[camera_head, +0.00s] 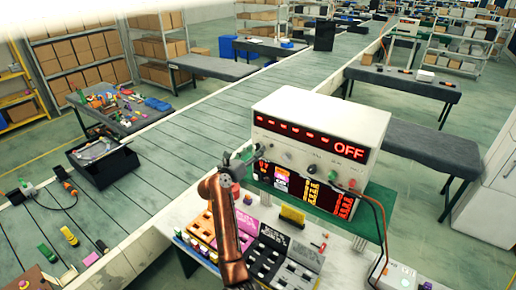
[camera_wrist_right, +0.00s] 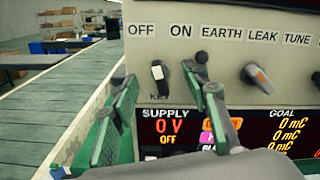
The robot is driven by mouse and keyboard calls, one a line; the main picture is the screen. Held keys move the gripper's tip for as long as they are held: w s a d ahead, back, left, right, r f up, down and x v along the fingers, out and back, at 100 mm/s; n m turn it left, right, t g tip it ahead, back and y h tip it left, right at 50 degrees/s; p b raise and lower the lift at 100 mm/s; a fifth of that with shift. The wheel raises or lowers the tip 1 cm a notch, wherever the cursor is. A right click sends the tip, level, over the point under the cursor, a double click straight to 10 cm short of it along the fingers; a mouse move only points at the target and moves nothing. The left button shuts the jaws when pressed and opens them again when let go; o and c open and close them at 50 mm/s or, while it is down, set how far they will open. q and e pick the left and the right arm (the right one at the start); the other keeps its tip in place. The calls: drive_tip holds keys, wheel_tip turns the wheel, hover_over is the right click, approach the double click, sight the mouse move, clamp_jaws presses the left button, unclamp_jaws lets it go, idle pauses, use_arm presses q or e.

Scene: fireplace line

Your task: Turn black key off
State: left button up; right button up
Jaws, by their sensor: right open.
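In the head view my right gripper (camera_head: 246,156) is at the left of the machine's front (camera_head: 281,133) and hides the key. The machine's top display (camera_head: 349,151) reads OFF in red. My left gripper is not in view.
The table (camera_head: 205,207) below holds several small blocks. A red cable (camera_head: 381,211) hangs at the machine's right. A conveyor (camera_head: 150,158) runs along the left.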

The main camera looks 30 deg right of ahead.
drive_tip(key=shift+m+b, duration=0.3)
drive_tip(key=shift+b, duration=0.25)
drive_tip(key=shift+r, duration=0.15)
clamp_jaws()
idle(0.5)
